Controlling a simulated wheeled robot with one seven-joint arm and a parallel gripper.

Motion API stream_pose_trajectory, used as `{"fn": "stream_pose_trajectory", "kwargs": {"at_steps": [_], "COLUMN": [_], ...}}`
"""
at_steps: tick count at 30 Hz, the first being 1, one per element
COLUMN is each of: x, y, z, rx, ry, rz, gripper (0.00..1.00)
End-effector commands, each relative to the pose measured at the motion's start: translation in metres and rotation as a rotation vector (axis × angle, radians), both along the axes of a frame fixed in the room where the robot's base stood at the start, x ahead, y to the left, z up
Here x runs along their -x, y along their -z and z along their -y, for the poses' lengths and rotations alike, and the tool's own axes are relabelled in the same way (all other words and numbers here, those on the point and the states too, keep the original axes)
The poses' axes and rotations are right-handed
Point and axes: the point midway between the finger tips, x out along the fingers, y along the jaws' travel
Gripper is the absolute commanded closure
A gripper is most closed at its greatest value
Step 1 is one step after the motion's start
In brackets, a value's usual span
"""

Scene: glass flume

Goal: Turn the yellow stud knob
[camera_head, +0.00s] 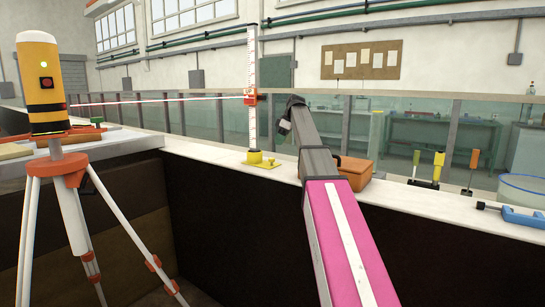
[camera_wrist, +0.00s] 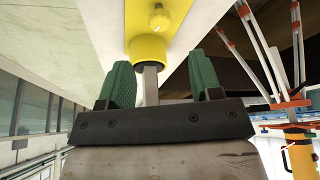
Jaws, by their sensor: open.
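The yellow stud knob (camera_wrist: 159,17) is a small rounded knob on a yellow base plate (camera_wrist: 176,8), at the top of the wrist view. In the head view the knob (camera_head: 271,161) is tiny, beside a yellow round socket (camera_head: 254,157) that carries an upright white graduated staff (camera_head: 252,60). The wrist view shows the socket (camera_wrist: 148,48) nearer than the knob, with a grey post (camera_wrist: 150,85) rising from it between my green fingers. My gripper (camera_wrist: 163,78) is open, apart from the knob. In the head view my arm's end is right of the staff, above the ledge.
A yellow laser level (camera_head: 40,85) on a tripod (camera_head: 72,170) stands at left. An orange receiver (camera_head: 250,97) is clamped on the staff. A brown case (camera_head: 355,172) sits on the ledge (camera_head: 205,155) at right, with several tools beyond. Glass panels (camera_head: 350,120) run behind.

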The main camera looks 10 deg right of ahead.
Motion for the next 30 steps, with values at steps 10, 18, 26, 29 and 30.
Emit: {"fn": "stream_pose_trajectory", "kwargs": {"at_steps": [10, 18, 26, 29, 30], "x": [-0.008, -0.012, -0.013, -0.013, -0.013], "y": [0.057, 0.081, 0.085, 0.085, 0.085], "z": [-0.022, -0.032, -0.033, -0.033, -0.033], "rx": [0.001, 0.001, 0.000, 0.000, 0.000], "ry": [0.000, 0.000, 0.000, 0.000, 0.000], "rz": [-0.001, 0.000, 0.001, 0.000, 0.000], "gripper": [0.42, 0.42, 0.42, 0.42, 0.54]}}
